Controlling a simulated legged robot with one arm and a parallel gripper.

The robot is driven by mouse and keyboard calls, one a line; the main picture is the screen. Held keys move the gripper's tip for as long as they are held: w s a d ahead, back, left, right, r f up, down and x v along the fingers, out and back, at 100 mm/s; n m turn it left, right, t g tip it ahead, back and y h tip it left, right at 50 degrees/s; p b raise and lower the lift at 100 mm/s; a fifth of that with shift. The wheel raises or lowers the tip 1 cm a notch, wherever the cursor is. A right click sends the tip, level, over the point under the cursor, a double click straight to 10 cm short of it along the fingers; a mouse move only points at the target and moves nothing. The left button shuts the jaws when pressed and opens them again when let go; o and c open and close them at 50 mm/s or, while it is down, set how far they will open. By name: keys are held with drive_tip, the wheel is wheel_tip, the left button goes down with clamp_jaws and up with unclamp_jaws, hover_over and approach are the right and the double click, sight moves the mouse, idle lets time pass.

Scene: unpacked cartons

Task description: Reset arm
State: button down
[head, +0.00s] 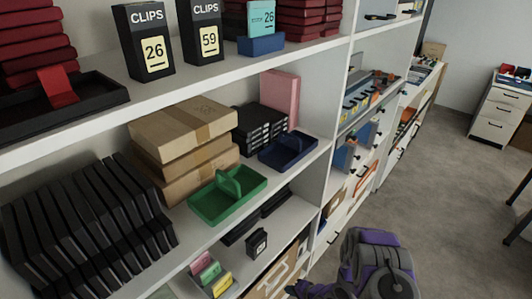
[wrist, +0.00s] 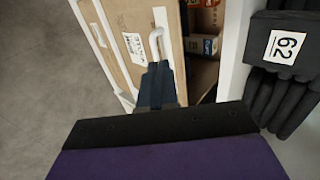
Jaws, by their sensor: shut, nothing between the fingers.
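My gripper (wrist: 157,78) is shut and empty in the wrist view. Its dark fingers point at the front of a brown carton panel (wrist: 122,40) with a white handle (wrist: 156,42). I cannot tell whether the fingertips touch the handle. In the head view my purple and grey arm is folded at the bottom, right of centre, in front of the shelves. Only a dark part of my gripper (head: 293,290) shows there, near the lower shelf.
A white shelf unit (head: 335,150) fills the left and middle. It holds a green caddy (head: 240,203), a blue caddy (head: 289,158), brown cartons (head: 190,118) and black files (head: 85,215). A black box (wrist: 284,42) is close on the wrist view's right.

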drive_tip(key=w+d+r+n+g+h, duration=0.1)
drive_tip(key=w+d+r+n+h, duration=0.15)
drive_tip(key=d+r, duration=0.35)
drive_tip(key=w+d+r+n+h, duration=0.1)
drive_tip(key=w+d+r+h, duration=0.15)
drive_tip(key=d+r, duration=0.35)
drive_tip(key=s+d+r+g+h, duration=0.1)
drive_tip(key=s+d+r+h, duration=0.1)
drive_tip(key=r, duration=0.6)
drive_tip(key=s+d+r+g+h, duration=0.1)
drive_tip(key=s+r+h, duration=0.1)
drive_tip(key=r, duration=0.5)
drive_tip(key=s+a+r+n+g, duration=0.2)
drive_tip(key=s+a+r+g, duration=0.15)
drive_tip(key=s+r, duration=1.15)
drive_tip(key=s+a+r+n, duration=0.1)
drive_tip(key=s+a+r, duration=0.1)
drive_tip(key=s, duration=0.4)
drive_tip(key=s+a+r+n+g+y, duration=0.1)
drive_tip(key=s+a+r, duration=0.2)
drive_tip(key=s, duration=0.4)
drive_tip(key=s+a+r+n+g+y, duration=0.1)
drive_tip(key=s+a+r, duration=0.2)
drive_tip(key=s+a, duration=0.2)
drive_tip(key=shift+s+r, duration=0.15)
drive_tip(key=shift+s, duration=1.1)
drive_tip(key=shift+a+n, duration=0.2)
drive_tip(key=shift+n, duration=0.05)
